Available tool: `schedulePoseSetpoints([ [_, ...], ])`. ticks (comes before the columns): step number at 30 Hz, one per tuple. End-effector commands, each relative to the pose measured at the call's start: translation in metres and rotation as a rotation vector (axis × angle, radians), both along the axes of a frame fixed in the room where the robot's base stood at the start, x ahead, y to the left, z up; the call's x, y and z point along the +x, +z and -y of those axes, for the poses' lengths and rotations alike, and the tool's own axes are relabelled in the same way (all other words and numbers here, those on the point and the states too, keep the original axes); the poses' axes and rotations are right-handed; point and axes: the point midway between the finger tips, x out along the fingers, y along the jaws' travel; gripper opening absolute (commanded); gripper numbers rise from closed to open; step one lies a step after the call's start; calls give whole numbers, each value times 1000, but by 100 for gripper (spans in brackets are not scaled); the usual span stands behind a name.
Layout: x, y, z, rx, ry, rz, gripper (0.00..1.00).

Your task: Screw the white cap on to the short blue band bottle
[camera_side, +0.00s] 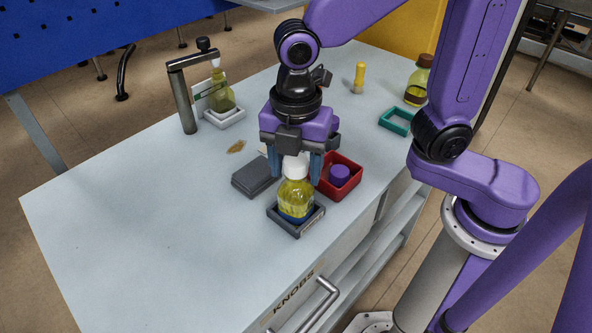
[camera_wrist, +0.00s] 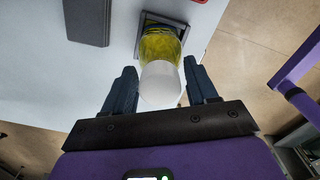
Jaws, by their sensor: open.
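The short blue band bottle (camera_side: 297,197) holds yellow liquid and stands upright in a dark square tray (camera_side: 299,231) near the front edge of the table. The white cap (camera_side: 296,165) sits at the top of the bottle; I cannot tell how tightly it is seated. My gripper (camera_side: 296,177) points down over the bottle, its blue fingers apart on either side of the cap.
A red tray (camera_side: 342,188) with a purple cap stands close on the right. A dark grey block (camera_side: 255,176) lies to the left. A green bottle (camera_side: 220,95) stands by a post at the back. A teal frame (camera_side: 396,121) and brown-capped bottle (camera_side: 417,82) are farther right. The left tabletop is clear.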

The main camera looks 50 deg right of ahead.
Motion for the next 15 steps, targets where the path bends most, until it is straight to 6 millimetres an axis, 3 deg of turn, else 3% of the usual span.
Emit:
schedulePoseSetpoints([
  [9, 0, 0, 0, 0, 144, 0, 58],
  [15, 0, 0, 0, 0, 150, 0, 58],
])
